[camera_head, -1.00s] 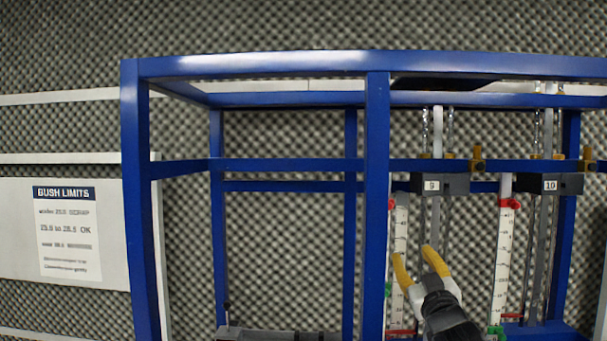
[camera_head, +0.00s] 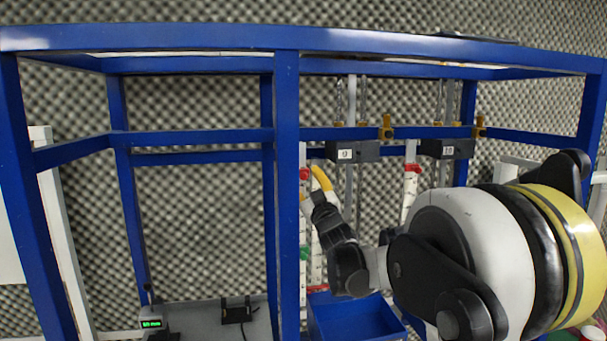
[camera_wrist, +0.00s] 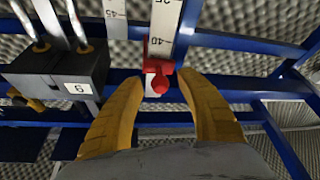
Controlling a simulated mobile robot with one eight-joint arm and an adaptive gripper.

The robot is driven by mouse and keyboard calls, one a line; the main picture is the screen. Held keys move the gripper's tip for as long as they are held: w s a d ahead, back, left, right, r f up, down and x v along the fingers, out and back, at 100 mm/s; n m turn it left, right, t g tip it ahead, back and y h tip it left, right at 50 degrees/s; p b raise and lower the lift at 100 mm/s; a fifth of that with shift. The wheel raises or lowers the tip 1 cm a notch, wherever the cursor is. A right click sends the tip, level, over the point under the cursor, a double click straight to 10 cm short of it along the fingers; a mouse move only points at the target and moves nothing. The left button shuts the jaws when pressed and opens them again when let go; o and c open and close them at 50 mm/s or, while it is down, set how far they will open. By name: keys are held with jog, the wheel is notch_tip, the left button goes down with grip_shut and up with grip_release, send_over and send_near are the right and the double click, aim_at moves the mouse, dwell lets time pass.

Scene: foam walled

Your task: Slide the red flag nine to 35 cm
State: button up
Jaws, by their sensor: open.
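The red flag of station nine shows at the top of a white scale strip (camera_head: 316,265) in the head view, a small red piece (camera_head: 305,174) left of the dark block labelled 9 (camera_head: 352,152). In the wrist view the red flag (camera_wrist: 158,70) sits on the scale strip (camera_wrist: 163,25), with a round red knob facing me. My gripper (camera_head: 312,183) is open beside the strip. In the wrist view its yellow fingers (camera_wrist: 160,82) stand on both sides of the flag, with gaps visible. The block labelled 9 (camera_wrist: 60,75) is to the left there. I cannot read the flag's exact mark.
A blue frame post (camera_head: 287,190) stands just left of the strip. Block 10 (camera_head: 447,148) and its strip with another red flag (camera_head: 412,168) are to the right. A blue bin (camera_head: 360,322) lies below. A small green display (camera_head: 152,323) is at lower left.

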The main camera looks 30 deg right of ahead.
jog(key=shift+w, duration=0.15)
grip_shut()
notch_tip(320, 180, down, 10)
jog(key=b, duration=0.8)
jog(key=shift+r, duration=0.1)
grip_release()
